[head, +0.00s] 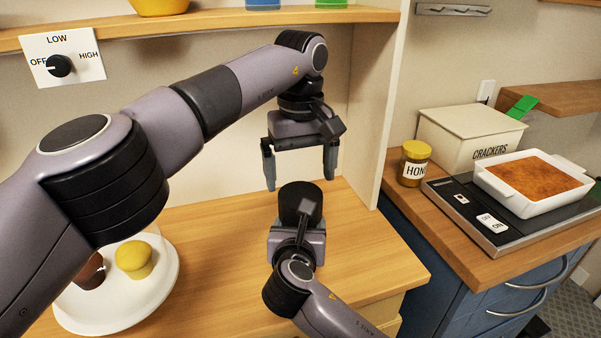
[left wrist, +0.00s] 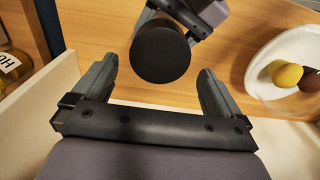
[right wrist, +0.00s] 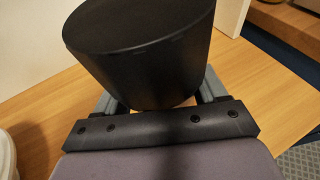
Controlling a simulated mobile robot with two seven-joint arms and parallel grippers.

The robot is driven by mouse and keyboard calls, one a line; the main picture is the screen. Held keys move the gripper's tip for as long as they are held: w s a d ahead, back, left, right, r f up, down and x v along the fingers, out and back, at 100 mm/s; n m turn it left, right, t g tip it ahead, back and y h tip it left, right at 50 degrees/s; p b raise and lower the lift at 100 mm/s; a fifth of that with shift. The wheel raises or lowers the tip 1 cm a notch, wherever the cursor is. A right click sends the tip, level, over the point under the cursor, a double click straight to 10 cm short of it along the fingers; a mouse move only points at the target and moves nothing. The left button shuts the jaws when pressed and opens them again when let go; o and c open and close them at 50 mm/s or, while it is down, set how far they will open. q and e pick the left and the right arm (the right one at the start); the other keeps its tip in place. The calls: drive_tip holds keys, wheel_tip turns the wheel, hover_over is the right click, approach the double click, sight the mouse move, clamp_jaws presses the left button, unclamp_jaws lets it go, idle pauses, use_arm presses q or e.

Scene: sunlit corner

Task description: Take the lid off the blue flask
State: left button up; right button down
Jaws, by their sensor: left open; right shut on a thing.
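The flask shows as a dark, nearly black cylinder with a round flat top (head: 300,199); no blue shows. It stands upright above the wooden counter, and its lower part is hidden by my right gripper (head: 298,238). That gripper is shut on it; the dark side fills the space between the fingers in the right wrist view (right wrist: 140,50). I cannot make out the seam between lid and body. My left gripper (head: 300,180) is open and empty, pointing down just above the flask. In the left wrist view the round top (left wrist: 160,52) lies between its fingertips, apart from both.
A white plate (head: 118,318) with a yellow muffin (head: 134,259) and a brown one (head: 90,271) is at left. A shelf runs overhead. A honey jar (head: 413,163), a crackers box (head: 465,138) and a baking dish (head: 530,183) on a scale stand right, beyond an upright panel.

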sight(300, 194)
use_arm(q)
wheel_tip(300, 194, down, 7)
drive_tip(key=shift+f, duration=0.1)
drive_tip(key=shift+c, duration=0.3)
drive_tip(key=c, duration=0.9)
drive_tip(key=shift+n, duration=1.7)
drive_tip(key=o, duration=1)
drive_tip(key=shift+c, duration=0.2)
